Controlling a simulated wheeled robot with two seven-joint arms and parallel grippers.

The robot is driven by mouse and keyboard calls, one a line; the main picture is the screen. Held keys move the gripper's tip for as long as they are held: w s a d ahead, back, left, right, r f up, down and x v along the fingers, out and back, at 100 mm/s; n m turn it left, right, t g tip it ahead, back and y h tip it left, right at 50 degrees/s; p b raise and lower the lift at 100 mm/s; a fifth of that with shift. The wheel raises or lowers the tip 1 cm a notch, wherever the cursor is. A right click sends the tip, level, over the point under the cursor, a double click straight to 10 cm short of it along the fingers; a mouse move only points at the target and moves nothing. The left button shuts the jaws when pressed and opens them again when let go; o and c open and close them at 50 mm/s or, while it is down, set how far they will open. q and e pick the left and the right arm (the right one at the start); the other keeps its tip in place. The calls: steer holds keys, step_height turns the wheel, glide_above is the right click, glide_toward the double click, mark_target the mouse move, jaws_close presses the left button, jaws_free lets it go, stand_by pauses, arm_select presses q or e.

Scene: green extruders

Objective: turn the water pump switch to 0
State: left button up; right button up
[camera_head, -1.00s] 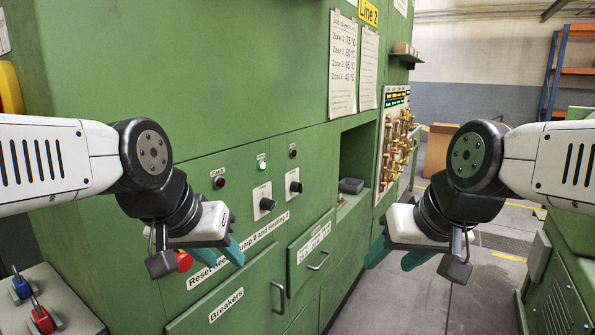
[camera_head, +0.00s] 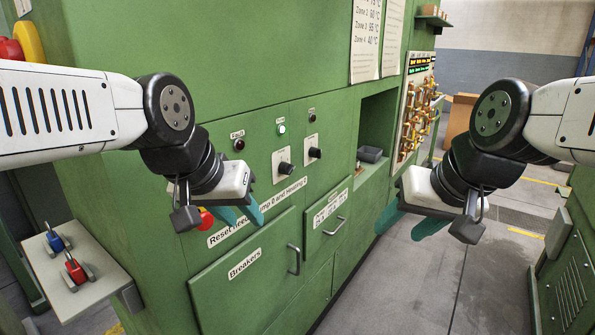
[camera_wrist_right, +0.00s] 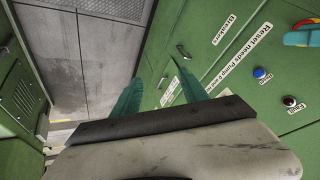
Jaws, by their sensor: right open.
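Two black rotary switches sit on pale plates on the green cabinet: a left switch (camera_head: 286,168) and a right switch (camera_head: 314,153). Their small plate markings are too small to read, so I cannot tell which is the water pump's.
A red button (camera_head: 206,218) is partly hidden behind my left gripper. Dark red and white lamps (camera_head: 281,129) sit above the switches. A Breakers door (camera_head: 243,280) with handle is below. Floor (camera_head: 410,285) is clear at right.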

steer(key=w+a+f+m+g+y, duration=0.25)
steer(key=a+m+g+y, duration=0.2)
steer(key=a, duration=0.45)
steer(key=m+t+y, duration=0.8)
steer(key=m, duration=1.2)
glide_toward(292, 171)
steer(key=x, duration=0.9)
steer(key=shift+w+a, duration=0.25)
steer(key=shift+a, duration=0.1)
steer(key=shift+c, duration=0.2)
jaws_close()
